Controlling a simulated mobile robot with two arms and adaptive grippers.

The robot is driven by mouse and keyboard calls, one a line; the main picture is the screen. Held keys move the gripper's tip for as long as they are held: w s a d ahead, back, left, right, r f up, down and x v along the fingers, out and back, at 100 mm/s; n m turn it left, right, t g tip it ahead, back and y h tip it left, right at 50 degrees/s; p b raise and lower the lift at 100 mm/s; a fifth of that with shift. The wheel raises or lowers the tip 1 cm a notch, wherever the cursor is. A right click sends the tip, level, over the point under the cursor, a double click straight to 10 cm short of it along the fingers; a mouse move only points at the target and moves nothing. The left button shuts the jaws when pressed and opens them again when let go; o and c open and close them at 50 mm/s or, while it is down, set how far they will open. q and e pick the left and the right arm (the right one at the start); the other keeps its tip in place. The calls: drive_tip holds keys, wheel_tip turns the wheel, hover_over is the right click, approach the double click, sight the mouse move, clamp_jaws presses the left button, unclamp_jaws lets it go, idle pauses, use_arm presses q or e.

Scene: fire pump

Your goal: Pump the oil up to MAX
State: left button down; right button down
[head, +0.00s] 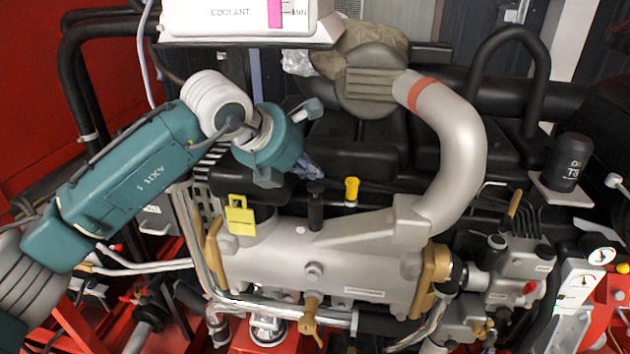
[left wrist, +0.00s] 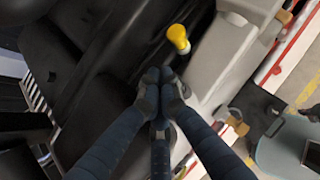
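My left gripper (head: 314,173) comes in from the left with dark blue fingers. In the head view its fingertips are at the top of a black upright handle (head: 316,208) on the grey pump body (head: 300,255). In the left wrist view the fingers (left wrist: 161,90) are drawn together at their tips. Nothing clearly shows between them, and the contact with the black handle is partly hidden. A yellow knob (head: 351,189) stands just right of the black handle; it also shows beyond the fingertips in the left wrist view (left wrist: 178,39). No oil level mark is legible. My right gripper is not in view.
A white coolant tank (head: 245,20) with a pink level strip and a MIN mark is at the top. A thick grey pipe (head: 460,140) curves down on the right. A yellow tag (head: 240,215) hangs at the left. A round gauge (head: 600,255) is at far right.

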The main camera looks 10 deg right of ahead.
sight(313, 185)
use_arm(q)
drive_tip(key=shift+d+r, duration=0.1)
drive_tip(key=shift+r, duration=0.05)
drive_tip(key=shift+r+p, duration=0.95)
drive_tip(key=shift+r, duration=1.55)
